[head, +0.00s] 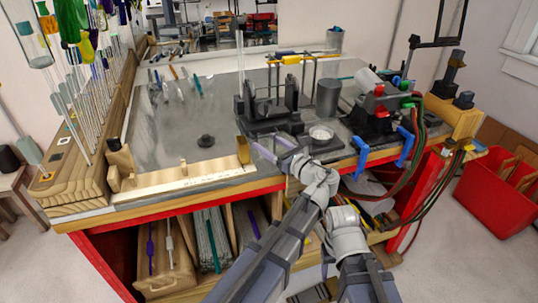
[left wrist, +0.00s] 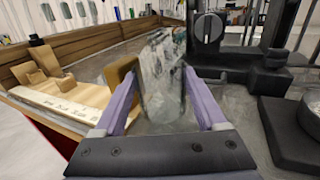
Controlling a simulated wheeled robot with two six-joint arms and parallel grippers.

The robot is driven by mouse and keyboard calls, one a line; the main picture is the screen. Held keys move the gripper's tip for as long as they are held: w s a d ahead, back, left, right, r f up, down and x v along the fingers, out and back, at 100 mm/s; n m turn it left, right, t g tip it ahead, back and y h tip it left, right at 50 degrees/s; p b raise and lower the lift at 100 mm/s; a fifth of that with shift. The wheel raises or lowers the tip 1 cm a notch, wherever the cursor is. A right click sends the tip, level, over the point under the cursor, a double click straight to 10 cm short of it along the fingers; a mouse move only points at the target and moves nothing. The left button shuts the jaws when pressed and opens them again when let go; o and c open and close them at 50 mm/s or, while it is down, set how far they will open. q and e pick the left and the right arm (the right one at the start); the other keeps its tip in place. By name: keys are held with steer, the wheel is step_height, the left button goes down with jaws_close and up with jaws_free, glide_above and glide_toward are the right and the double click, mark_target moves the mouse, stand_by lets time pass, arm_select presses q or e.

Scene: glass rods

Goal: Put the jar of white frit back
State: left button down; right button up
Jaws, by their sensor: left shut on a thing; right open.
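My left gripper (head: 270,147) is over the front edge of the bench, left of the white dish. In the left wrist view the purple fingers of the left gripper (left wrist: 160,78) are shut on a see-through glass jar (left wrist: 163,85), one finger on each side. The jar looks nearly upright, with pale patches; I cannot make out its contents or a label. In the head view I cannot make out the jar clearly. My right arm reaches up from the bottom, and its fingers are hidden.
A black stand (head: 270,100), a white dish (head: 321,133) and a grey cylinder (head: 328,97) crowd the right. A black knob (head: 206,141) sits on otherwise clear bench.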

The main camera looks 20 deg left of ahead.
arm_select(q)
steer(key=shift+f+b, duration=0.65)
steer(key=shift+f, duration=0.5)
arm_select(e)
steer(key=shift+f, duration=1.15)
arm_select(q)
steer(key=shift+f, duration=0.1)
arm_select(e)
steer(key=shift+f, duration=0.1)
arm_select(q)
steer(key=shift+f, duration=0.15)
steer(key=shift+c, duration=1.1)
jaws_free()
